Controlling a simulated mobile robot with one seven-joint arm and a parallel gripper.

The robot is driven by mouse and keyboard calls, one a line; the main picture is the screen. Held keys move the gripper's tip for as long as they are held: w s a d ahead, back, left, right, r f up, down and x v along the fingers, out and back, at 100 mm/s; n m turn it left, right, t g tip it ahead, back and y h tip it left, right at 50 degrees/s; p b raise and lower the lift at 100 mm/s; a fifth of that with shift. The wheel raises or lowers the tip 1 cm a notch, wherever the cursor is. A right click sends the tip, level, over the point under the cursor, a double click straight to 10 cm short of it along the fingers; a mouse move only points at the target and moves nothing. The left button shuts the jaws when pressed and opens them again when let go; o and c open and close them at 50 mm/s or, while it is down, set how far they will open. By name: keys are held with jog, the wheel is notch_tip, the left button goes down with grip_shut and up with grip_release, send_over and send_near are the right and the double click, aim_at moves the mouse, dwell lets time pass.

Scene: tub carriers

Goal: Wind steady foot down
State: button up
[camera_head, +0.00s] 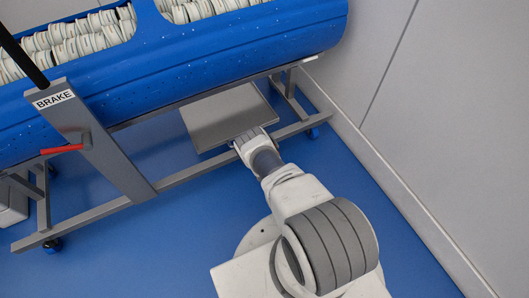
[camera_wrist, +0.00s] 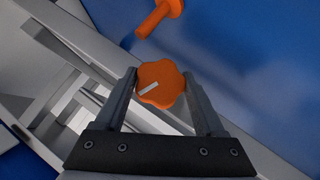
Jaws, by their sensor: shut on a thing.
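An orange lobed knob (camera_wrist: 161,84) with a white line mark shows in the wrist view, between the two fingers of my gripper (camera_wrist: 160,92), which is shut on it. The white mark is tilted, rising to the right. Beyond the knob, an orange part (camera_wrist: 163,15) with a stem and a wider flange shows at the top; it looks like the steady foot. Whether it touches the floor I cannot tell. In the head view my gripper (camera_head: 247,137) is at the lower rail of the grey tub carrier (camera_head: 180,178); the knob is hidden there.
A blue tub (camera_head: 215,65) filled with pale round pieces rests on the carrier. A lever with a red grip (camera_head: 62,149) is beside the post marked BRAKE (camera_head: 53,99). A grey plate (camera_head: 225,115) lies behind my gripper. A wall (camera_head: 450,110) stands at right; blue floor (camera_head: 130,260) is clear in front.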

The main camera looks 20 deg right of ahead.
dwell(0.3)
jog(key=o, duration=1.3)
jog(key=shift+o, duration=0.2)
jog(key=shift+r, duration=0.1)
